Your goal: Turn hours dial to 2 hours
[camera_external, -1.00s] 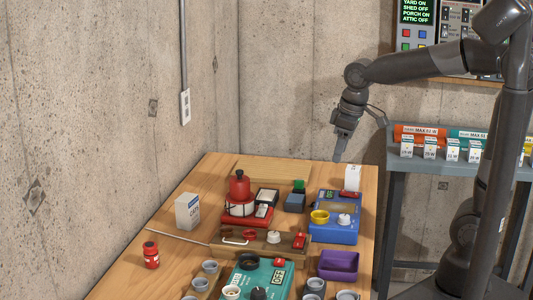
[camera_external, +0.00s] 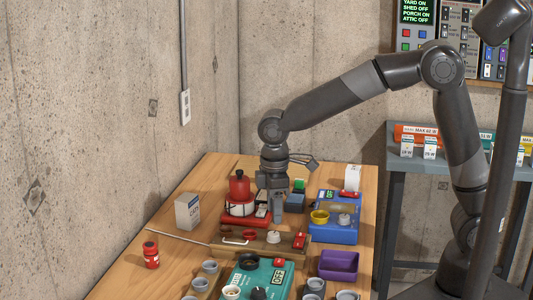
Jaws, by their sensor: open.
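No label that I can read marks the hours dial. A white knob (camera_external: 274,237) sits on the wooden board between red-handled parts. Another pale knob (camera_external: 344,219) is on the blue device (camera_external: 333,234), and a dark knob (camera_external: 258,293) is on the teal device (camera_external: 270,275). My gripper (camera_external: 278,217) points down just above and behind the white knob on the board. It is open and appears empty. The gap between its fingers and the knob is hard to judge, and the pointer positions are too small to read.
A red device with a bottle-like top (camera_external: 240,190) stands close left of my gripper. A yellow ring (camera_external: 320,216) is on the blue device. The table's left front is mostly clear.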

